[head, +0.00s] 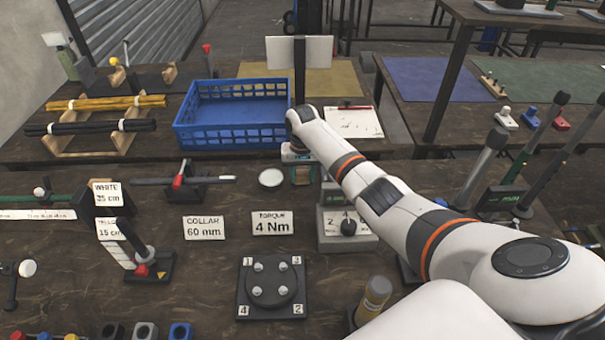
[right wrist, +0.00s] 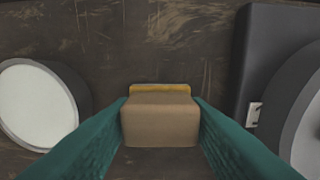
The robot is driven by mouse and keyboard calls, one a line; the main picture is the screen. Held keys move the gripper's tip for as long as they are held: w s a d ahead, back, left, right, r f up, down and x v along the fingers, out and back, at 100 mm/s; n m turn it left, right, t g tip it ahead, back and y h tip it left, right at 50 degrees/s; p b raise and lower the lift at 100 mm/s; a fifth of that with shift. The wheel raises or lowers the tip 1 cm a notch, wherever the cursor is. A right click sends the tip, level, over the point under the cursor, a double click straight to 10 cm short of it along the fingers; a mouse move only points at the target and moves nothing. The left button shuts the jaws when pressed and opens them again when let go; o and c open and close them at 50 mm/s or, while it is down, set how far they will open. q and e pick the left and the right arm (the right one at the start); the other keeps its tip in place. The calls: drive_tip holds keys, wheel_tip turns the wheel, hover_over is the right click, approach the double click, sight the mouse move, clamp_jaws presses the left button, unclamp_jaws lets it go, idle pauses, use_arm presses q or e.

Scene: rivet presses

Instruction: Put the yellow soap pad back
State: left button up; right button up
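My right gripper (head: 301,176) reaches down to the dark bench just right of a white round disc (head: 271,178), partly hidden by my right arm in the head view. In the right wrist view its teal fingers (right wrist: 160,112) sit against both sides of a small tan block with a yellow edge, which looks like the yellow soap pad (right wrist: 160,118). The fingers appear closed on it. The pad is low, near the bench top; whether it touches the bench I cannot tell. My left gripper is not in view.
A grey dial box (head: 345,238) stands close right of the gripper. A "4 Nm" card (head: 272,223) and a black plate with several studs (head: 271,288) lie nearer. A blue crate (head: 232,115) stands behind. Some bare bench lies between the cards.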

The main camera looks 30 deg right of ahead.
sight(302, 172)
drive_tip(key=o, duration=0.4)
drive_tip(key=shift+c, duration=0.2)
wheel_tip(302, 172, up, 12)
drive_tip(key=shift+r, duration=0.2)
idle(0.4)
